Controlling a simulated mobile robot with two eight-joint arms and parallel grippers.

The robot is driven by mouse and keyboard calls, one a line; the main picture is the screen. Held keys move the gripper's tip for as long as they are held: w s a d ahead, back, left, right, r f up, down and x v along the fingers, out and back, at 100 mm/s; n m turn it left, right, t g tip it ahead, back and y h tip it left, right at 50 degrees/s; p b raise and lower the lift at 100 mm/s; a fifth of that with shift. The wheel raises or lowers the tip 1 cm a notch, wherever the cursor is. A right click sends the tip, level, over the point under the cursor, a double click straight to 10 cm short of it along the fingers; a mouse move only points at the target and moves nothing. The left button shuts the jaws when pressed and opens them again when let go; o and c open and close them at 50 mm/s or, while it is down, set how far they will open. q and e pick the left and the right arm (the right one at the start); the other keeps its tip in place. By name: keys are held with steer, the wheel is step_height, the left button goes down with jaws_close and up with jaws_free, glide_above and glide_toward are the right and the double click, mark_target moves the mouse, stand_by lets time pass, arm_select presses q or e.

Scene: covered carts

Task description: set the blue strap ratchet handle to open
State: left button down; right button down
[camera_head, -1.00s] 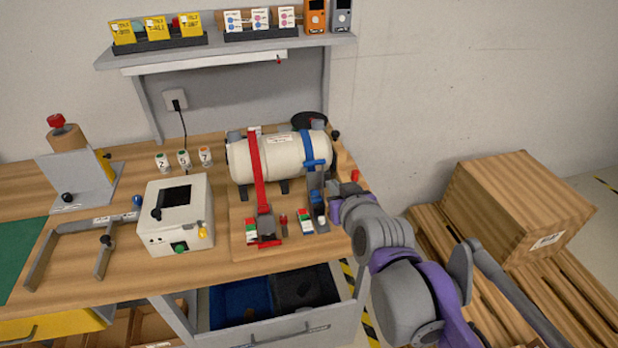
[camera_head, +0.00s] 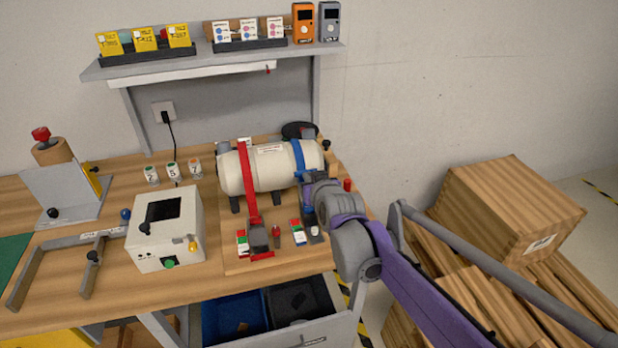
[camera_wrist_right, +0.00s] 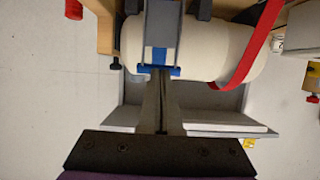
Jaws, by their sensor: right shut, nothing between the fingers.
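The blue strap (camera_head: 298,155) runs over the right part of a cream cylinder (camera_head: 262,168) on the bench. Its ratchet sits in front, with a grey and blue base (camera_head: 312,233) partly covered by my right arm. In the wrist view, a grey ratchet handle (camera_wrist_right: 162,25) ends in a blue crossbar (camera_wrist_right: 147,70). My right gripper (camera_head: 310,178) is at the handle's end; in the wrist view its closed fingers (camera_wrist_right: 161,84) meet over or against the crossbar, with nothing between them. I cannot tell whether they touch it. My left gripper is not in view.
A red strap (camera_head: 248,180) with its red ratchet (camera_head: 258,238) lies left of the blue one. A white control box (camera_head: 166,228) stands further left. An open drawer (camera_head: 325,330) juts out below the bench. A wooden crate (camera_head: 510,205) stands at right.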

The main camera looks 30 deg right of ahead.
steer(key=shift+w, duration=0.25)
steer(key=shift+w, duration=0.1)
steer(key=shift+w+d+f+g+p, duration=0.15)
steer(key=shift+w+g, duration=0.1)
steer(key=shift+w, duration=0.2)
steer(key=shift+w+d+f+g+p, duration=0.15)
steer(key=shift+w+g, duration=0.1)
steer(key=shift+w, duration=0.2)
steer(key=shift+s+r, duration=0.2)
